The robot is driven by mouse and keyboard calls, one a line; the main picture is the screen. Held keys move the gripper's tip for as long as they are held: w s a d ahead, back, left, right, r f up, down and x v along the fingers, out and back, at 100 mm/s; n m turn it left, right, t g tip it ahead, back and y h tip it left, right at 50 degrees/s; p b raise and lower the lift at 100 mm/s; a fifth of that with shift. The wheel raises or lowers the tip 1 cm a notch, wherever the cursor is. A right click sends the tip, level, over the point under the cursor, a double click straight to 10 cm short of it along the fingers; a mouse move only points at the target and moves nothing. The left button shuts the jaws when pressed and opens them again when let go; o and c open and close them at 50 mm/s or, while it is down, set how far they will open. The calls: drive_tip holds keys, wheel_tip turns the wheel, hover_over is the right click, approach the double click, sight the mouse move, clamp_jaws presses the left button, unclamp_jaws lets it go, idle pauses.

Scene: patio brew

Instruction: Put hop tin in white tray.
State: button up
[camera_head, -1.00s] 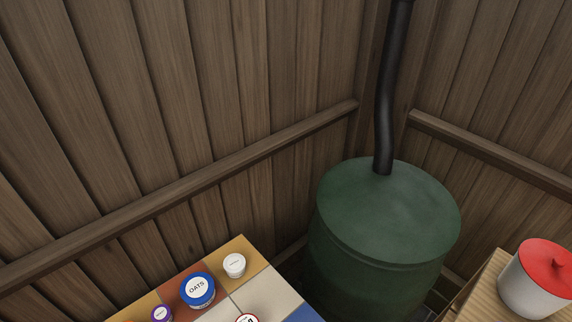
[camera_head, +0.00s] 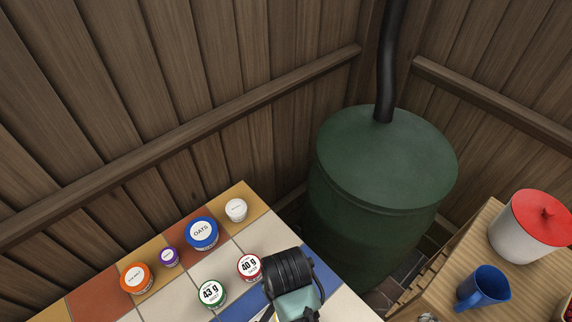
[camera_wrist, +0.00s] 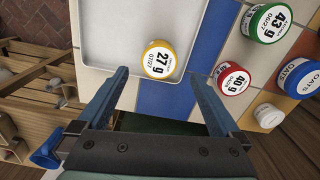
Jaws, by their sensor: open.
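No label that I can read says hops. The gripper is open and empty. The shallow white tray (camera_wrist: 115,35) lies behind this tin. The tin overlaps the tray's near right corner, and I cannot tell whether it is inside or beside it.
A red "40 g" tin (camera_head: 249,267) and a green "43 g" tin (camera_head: 212,293) stand on the tiles. Behind are a blue oats tin (camera_head: 202,233) and orange, purple and white tins.

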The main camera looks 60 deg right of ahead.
wheel_tip(320, 180, up, 3)
drive_tip(key=shift+f, duration=0.1)
drive_tip(key=shift+w, duration=0.1)
drive_tip(key=w+r+n+t+h, duration=0.3)
drive_tip(key=w+r+n+t, duration=0.3)
drive_tip(key=w+r, duration=0.85)
drive_tip(key=w+a+r+n+t, duration=0.3)
drive_tip(key=w+r+t, duration=0.3)
drive_tip(key=w+r, duration=0.55)
drive_tip(key=a+r+n+t, duration=0.2)
drive_tip(key=a+r+t, duration=0.1)
drive_tip(key=r, duration=0.6)
drive_tip(key=a+r+n+t, duration=0.2)
drive_tip(key=r+t, duration=0.1)
drive_tip(key=r, duration=0.5)
drive_tip(key=s+a+r+n+t+y, duration=0.1)
drive_tip(key=s+a+r+n+t, duration=0.2)
drive_tip(key=r, duration=0.8)
drive_tip(key=s+a+r+n+t+y, duration=0.2)
drive_tip(key=s+a+r+t, duration=0.4)
drive_tip(key=r, duration=0.6)
drive_tip(key=s+n, duration=0.1)
drive_tip(key=s, duration=0.1)
drive_tip(key=shift+s+a, duration=0.3)
drive_tip(key=shift+a, duration=0.05)
